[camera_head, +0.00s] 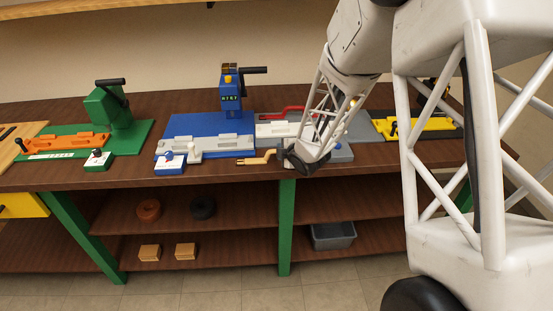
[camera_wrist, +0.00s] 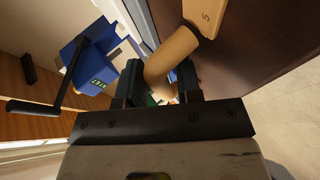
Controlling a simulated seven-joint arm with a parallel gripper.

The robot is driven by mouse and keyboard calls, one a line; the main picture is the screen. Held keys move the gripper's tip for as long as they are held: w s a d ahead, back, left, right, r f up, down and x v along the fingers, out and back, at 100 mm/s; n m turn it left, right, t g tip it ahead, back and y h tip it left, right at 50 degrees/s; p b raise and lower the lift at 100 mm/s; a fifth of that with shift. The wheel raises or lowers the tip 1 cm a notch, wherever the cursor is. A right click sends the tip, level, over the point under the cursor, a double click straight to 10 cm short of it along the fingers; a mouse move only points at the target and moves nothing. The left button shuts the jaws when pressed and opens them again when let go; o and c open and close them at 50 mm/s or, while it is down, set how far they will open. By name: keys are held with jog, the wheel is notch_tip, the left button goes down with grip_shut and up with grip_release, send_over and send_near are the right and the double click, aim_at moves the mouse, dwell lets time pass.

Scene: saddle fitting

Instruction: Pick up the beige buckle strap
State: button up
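The beige buckle strap (camera_head: 257,159) is near the front edge of the brown workbench, in front of the blue fixture. In the wrist view the strap (camera_wrist: 172,54) runs from between my fingers up to a wider end with a dark mark. My gripper (camera_head: 286,156) is at the strap's right end in the head view. In the wrist view both dark fingers of my gripper (camera_wrist: 159,84) lie against the strap's sides, so it looks shut on it. I cannot tell whether the strap touches the bench; the part behind the fingers is hidden.
A blue fixture (camera_head: 238,124) with a lever press (camera_head: 230,90) stands behind the strap. A green fixture (camera_head: 130,135) is at left, a yellow one (camera_head: 425,124) at right. A red handle (camera_head: 280,113) is behind my gripper. The lower shelf holds a grey bin (camera_head: 333,236).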

jog(key=shift+c, duration=0.2)
dwell(0.3)
grip_shut()
jog(key=shift+r, duration=0.1)
jog(key=shift+r, duration=0.7)
notch_tip(320, 180, up, 2)
jog(key=s+d+r, duration=0.1)
jog(key=s+d, duration=0.1)
jog(key=s, duration=1.4)
jog(key=shift+r, duration=0.25)
